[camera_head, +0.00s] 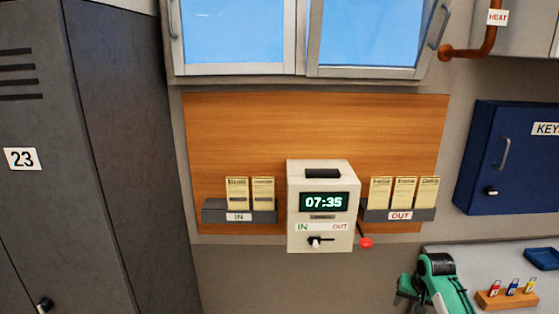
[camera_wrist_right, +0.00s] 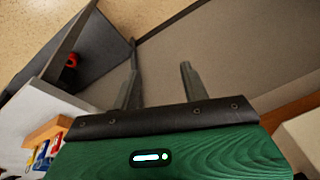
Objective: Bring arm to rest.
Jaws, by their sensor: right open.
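My right arm (camera_head: 446,290), green with a black part, reaches up from the bottom right of the head view, in front of the wall and left of the key tags. In the right wrist view my right gripper (camera_wrist_right: 159,82) shows two dark fingers set well apart with nothing between them. The fingers do not touch anything that I can see. My left arm and gripper are not in the head view.
A time clock (camera_head: 323,228) reading 07:35 hangs between the IN rack (camera_head: 212,215) and OUT rack (camera_head: 424,214), which hold cards. A wooden block (camera_head: 493,303) with key tags sits on a pale surface near my arm. A blue key cabinet (camera_head: 513,180) and grey locker (camera_head: 120,150) flank the wall.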

